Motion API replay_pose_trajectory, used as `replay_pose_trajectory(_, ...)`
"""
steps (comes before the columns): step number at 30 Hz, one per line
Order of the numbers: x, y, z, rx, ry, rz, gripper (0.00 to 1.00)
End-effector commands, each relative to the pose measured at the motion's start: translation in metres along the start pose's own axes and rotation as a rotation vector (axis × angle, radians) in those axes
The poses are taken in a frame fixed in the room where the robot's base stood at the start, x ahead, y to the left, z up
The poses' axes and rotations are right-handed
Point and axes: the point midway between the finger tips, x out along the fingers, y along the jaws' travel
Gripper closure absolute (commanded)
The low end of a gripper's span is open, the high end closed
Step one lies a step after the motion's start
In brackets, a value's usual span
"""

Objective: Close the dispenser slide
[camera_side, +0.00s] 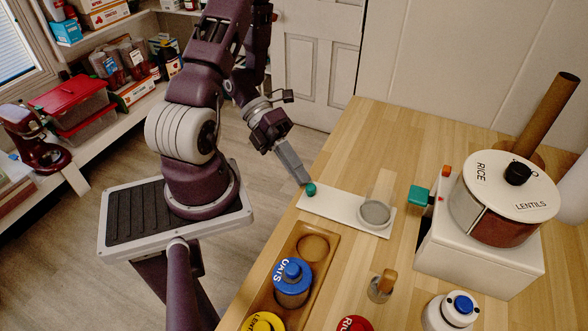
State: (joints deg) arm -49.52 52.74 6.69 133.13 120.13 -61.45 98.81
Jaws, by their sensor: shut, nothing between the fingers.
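The dispenser (478,255) is a white box on the wooden counter at the right, topped by a round drum (480,225) labelled RICE and LENTILS. A teal block (418,195), which looks like the slide's handle, sticks out at the box's left side, with small red-orange marks near it. I cannot tell how far the slide is out. My gripper (304,182) is shut and empty, pointing down at the counter's left edge. It is well left of the teal block.
A wooden tray (273,290) holds blue and yellow lidded jars at the front. A small wood-handled item (382,286), a red lid and a white jar stand nearby. A brown cylinder rises behind the dispenser.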

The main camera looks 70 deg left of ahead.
Motion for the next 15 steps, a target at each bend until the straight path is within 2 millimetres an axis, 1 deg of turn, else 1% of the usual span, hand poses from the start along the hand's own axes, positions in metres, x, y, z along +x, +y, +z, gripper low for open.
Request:
replay_pose_trajectory(5,0.023,-0.014,0.012,0.003,0.005,-0.002,1.00)
replay_pose_trajectory(15,0.079,-0.046,0.043,0.003,0.004,-0.001,1.00)
